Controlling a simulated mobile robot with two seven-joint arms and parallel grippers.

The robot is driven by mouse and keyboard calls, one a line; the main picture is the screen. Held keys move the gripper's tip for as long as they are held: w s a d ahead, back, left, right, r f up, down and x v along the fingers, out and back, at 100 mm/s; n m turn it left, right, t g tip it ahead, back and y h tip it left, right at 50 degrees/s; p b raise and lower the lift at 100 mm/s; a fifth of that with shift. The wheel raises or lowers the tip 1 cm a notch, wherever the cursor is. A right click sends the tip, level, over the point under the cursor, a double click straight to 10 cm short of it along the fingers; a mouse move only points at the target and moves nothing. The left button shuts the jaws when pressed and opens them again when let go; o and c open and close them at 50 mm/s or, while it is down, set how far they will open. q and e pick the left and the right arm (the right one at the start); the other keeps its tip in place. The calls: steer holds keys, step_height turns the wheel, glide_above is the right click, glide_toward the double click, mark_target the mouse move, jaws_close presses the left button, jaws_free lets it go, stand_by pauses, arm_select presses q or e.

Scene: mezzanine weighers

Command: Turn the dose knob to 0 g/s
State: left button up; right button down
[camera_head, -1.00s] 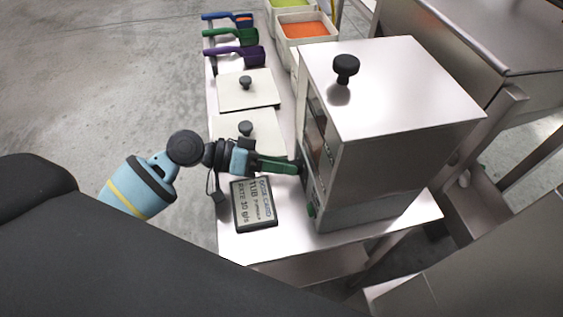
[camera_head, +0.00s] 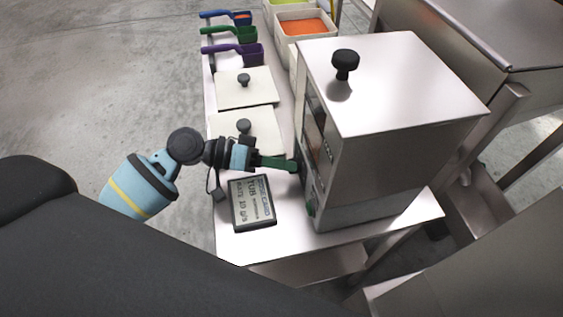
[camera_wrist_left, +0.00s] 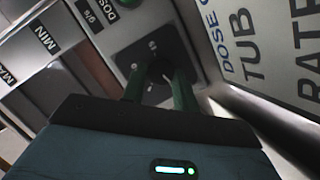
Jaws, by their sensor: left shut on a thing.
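The steel dosing machine (camera_head: 385,165), a box with a black lid knob on top, stands on the steel table. My left gripper (camera_head: 296,166) reaches its left face from the left. In the left wrist view the gripper (camera_wrist_left: 158,88) has its green fingers shut around the dark dose knob (camera_wrist_left: 156,72), which sits on a dark plate with screws. The fingers hide much of the knob, so I cannot read its setting. A label with "DOSE" and "g/s" (camera_wrist_left: 97,14) is beside the plate. My right gripper is not in view.
A dose card (camera_head: 252,203) reading TUB and a rate of 10 g/s lies close by on the table (camera_head: 285,236). Pale lids (camera_head: 243,90), coloured scoops (camera_head: 228,35) and tubs (camera_head: 305,25) line the far side. The table front is clear.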

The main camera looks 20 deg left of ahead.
arm_select(q)
steer(key=o, duration=1)
steer(key=shift+c, duration=0.2)
steer(key=shift+a, duration=0.1)
steer(key=b+v, duration=0.1)
steer(key=v, duration=0.5)
steer(key=shift+s+a, duration=0.1)
steer(key=shift+a, duration=0.25)
steer(key=shift+s+a+r, duration=0.15)
steer(key=shift+a+r, duration=0.05)
steer(key=shift+a, duration=0.25)
